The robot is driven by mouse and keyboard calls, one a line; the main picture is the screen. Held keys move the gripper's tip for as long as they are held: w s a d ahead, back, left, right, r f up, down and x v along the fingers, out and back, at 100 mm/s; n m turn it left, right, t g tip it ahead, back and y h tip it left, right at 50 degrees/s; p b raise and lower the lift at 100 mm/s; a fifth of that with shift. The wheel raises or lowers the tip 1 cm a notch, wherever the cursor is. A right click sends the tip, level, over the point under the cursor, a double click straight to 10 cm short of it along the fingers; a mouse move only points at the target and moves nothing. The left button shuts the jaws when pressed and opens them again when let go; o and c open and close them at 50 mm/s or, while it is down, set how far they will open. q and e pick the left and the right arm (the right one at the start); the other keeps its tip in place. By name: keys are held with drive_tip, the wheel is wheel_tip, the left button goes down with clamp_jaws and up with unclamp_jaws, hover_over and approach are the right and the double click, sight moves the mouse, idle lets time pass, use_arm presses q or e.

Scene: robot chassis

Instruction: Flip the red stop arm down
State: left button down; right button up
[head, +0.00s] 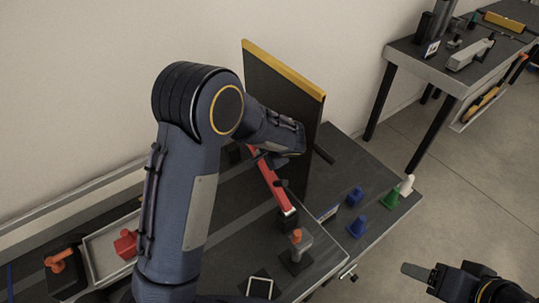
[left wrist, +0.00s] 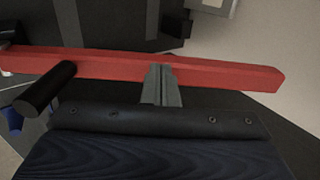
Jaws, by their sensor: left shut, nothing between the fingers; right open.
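The red stop arm (head: 268,180) is a long red bar beside the dark upright panel, slanting from upper left to a dark mount at lower right. My right gripper (head: 425,272) is open and empty at the lower right, away from the table.
The dark panel (head: 280,95) with a yellow top edge stands behind the bar. Blue cones (head: 356,226), a green cone (head: 390,199) and a white piece (head: 407,185) stand on the table's right. An orange-topped post (head: 296,246) stands near the front. A tray (head: 105,243) lies left.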

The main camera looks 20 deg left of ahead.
use_arm(q)
drive_tip(key=w+a+f+g+h, duration=0.2)
drive_tip(key=a+f, duration=0.1)
drive_tip(key=f, duration=0.3)
drive_tip(key=w+a+f+g+h, duration=0.2)
drive_tip(key=f+h, duration=0.1)
drive_tip(key=f, duration=0.3)
drive_tip(key=shift+a+f+b, duration=0.4)
drive_tip(key=shift+f, duration=0.15)
drive_tip(key=r, duration=1.5)
drive_tip(key=shift+w+r+p, duration=0.1)
drive_tip(key=shift+w+p, duration=0.15)
drive_tip(key=shift+p, duration=0.15)
drive_tip(key=shift+r, duration=0.1)
